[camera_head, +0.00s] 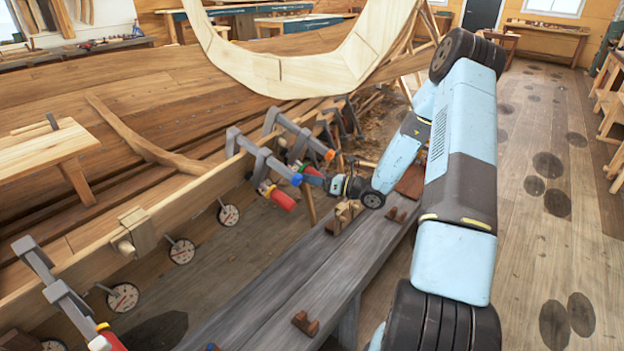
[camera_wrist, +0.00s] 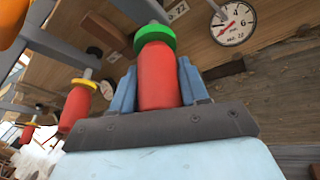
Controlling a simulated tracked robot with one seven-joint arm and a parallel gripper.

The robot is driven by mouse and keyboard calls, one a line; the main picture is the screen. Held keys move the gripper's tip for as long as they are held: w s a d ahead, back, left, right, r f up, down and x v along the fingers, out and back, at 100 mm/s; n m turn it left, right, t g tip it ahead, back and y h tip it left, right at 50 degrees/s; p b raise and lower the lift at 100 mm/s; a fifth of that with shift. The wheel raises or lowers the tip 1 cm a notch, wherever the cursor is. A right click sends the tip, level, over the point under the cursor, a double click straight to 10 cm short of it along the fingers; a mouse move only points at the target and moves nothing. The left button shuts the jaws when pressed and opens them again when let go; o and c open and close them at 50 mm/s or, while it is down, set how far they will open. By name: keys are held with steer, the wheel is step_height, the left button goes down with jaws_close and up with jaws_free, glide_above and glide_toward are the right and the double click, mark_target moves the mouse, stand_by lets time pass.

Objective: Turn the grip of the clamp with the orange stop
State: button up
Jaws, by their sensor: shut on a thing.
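The clamp with the orange stop (camera_head: 329,155) is a grey bar clamp (camera_head: 296,129) on the plank's upper edge. In the wrist view its orange stop (camera_wrist: 10,22) seems to be the blurred orange shape at the top left corner. My gripper (camera_head: 312,178) is at this clamp's lower end. In the wrist view my gripper (camera_wrist: 163,95) is shut on a red grip (camera_wrist: 159,85) with a green collar (camera_wrist: 154,36). One blue finger stands on each side of the grip. In the head view my gripper mostly hides this grip.
The neighbouring clamp has a blue stop (camera_head: 297,180) and a red grip (camera_head: 283,200) close beside my gripper. Its grip with a yellow collar (camera_wrist: 78,106) shows left in the wrist view. Round dials (camera_head: 228,215) hang along the plank. A grey bench (camera_head: 290,290) lies below.

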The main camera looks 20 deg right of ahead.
steer(key=o, duration=1)
steer(key=shift+c, duration=0.2)
steer(key=v, duration=1.3)
steer(key=shift+s+d, duration=0.15)
steer(key=shift+d, duration=0.2)
steer(key=shift+f, duration=0.15)
